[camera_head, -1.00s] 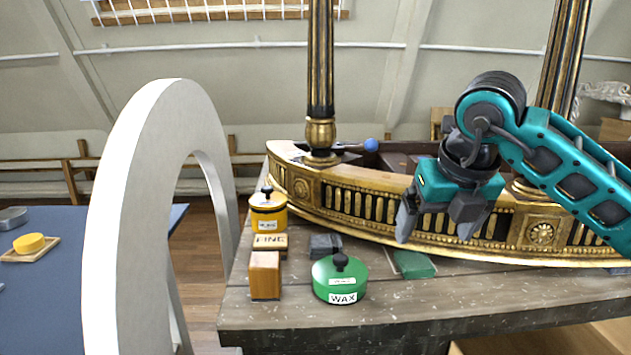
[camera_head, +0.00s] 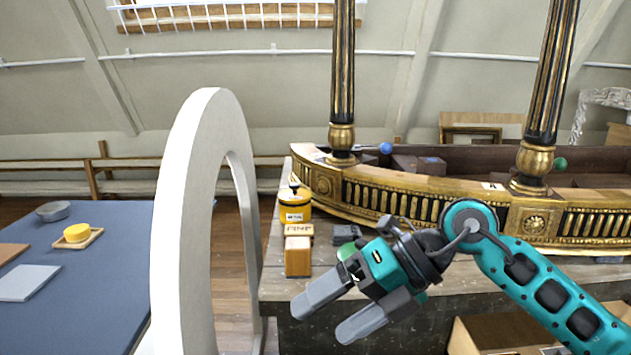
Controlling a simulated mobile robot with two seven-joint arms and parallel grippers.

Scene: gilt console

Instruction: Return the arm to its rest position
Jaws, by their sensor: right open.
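My right gripper (camera_head: 332,313) is in front of the workbench's front edge, at the lower middle of the head view. Its two grey fingers are spread apart and point down to the left, with nothing between them. The teal right arm (camera_head: 545,291) comes in from the lower right and is bent at the elbow. The green wax tin (camera_head: 347,251) is mostly hidden behind the gripper. My left gripper is not in the picture.
The gilt console (camera_head: 410,200) stands on the wooden workbench (camera_head: 285,340). A blue table (camera_head: 110,260) is further left.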

